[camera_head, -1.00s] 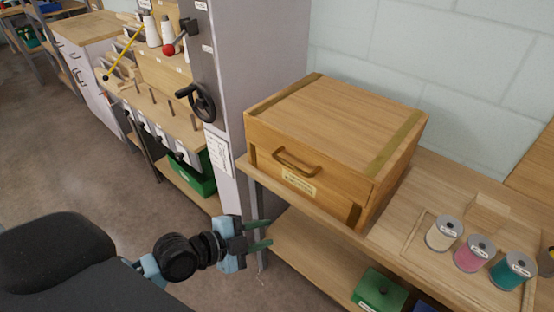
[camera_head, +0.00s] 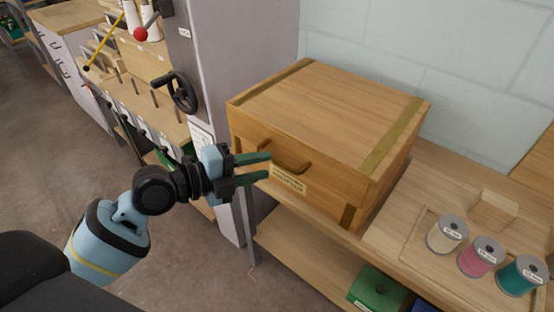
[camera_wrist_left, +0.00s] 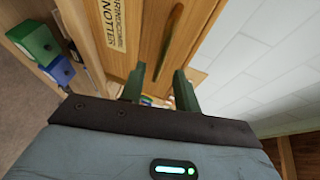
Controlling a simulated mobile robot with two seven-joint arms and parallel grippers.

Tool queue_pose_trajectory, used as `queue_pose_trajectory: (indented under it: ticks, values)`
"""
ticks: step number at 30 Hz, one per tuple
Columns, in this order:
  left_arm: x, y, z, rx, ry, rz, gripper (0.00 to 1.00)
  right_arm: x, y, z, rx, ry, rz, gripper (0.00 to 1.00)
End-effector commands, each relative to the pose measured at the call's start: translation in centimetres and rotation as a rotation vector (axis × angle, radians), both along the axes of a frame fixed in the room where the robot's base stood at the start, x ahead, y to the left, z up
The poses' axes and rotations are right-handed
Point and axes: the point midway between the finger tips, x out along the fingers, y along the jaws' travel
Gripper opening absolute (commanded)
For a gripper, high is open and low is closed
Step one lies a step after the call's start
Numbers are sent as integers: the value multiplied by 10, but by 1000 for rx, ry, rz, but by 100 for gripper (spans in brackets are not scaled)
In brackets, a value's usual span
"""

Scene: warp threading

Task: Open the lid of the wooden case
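The wooden case (camera_head: 330,105) stands closed on the wooden bench, with dark strips along its lid edges. A brown handle (camera_head: 284,156) and a paper label (camera_head: 289,180) are on its front. My left gripper (camera_head: 269,167) is open and empty, its two green fingers pointing at the case front, just left of the handle. In the left wrist view the fingers (camera_wrist_left: 158,88) are apart, with the handle (camera_wrist_left: 171,38) ahead of them, not between them. Whether the fingertips touch the case is hard to tell. My right gripper is not in view.
Several thread spools, including a pink one (camera_head: 480,257), stand on the bench right of the case. A grey cabinet (camera_head: 245,50) with a black handwheel (camera_head: 182,92) is close on the left. A green box (camera_head: 378,288) sits on the shelf below.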

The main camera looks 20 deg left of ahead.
Motion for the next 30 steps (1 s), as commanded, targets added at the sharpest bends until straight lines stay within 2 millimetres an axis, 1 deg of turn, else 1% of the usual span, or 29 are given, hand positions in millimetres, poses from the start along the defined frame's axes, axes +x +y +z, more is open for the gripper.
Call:
queue_pose_trajectory:
  ticks: [1,3,10,15,23,30]
  values:
    - [7,-5,2,-4,-3,3,32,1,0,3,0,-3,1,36]
    - [13,-12,-1,-5,-2,2,32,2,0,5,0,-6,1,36]
    - [31,-28,-7,-2,-1,2,32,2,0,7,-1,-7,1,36]
    - [36,-32,-9,0,-1,2,32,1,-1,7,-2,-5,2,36]
    - [36,-33,-10,0,0,2,32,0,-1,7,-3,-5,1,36]
    - [36,-33,-10,0,0,2,0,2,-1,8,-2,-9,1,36]
